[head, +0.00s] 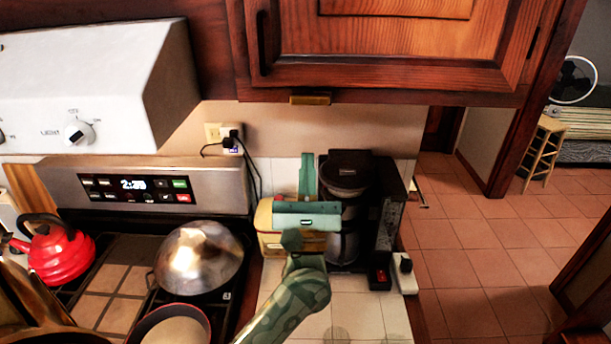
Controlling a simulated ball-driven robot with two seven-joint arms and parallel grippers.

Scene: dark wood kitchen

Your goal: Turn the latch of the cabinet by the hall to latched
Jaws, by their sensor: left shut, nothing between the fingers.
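The wooden cabinet by the hall (410,45) hangs at the upper middle right, with its door closed against the frame as far as I can see. A small brass latch (310,99) lies horizontally at its lower edge, left of the door's middle. I cannot tell its setting from this view. My left gripper (307,160) points up below the latch, with a clear gap between them in the picture. Its fingers are together and empty. It partly covers a yellow-and-cream box or toaster. My right gripper is not in view.
A black coffee maker (347,180) stands just right of my left gripper. A white range hood (95,85) juts out at the left. Below it are a red kettle (62,250) and a domed metal lid (198,257) on the stove. The tiled hall floor (470,250) is open at right.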

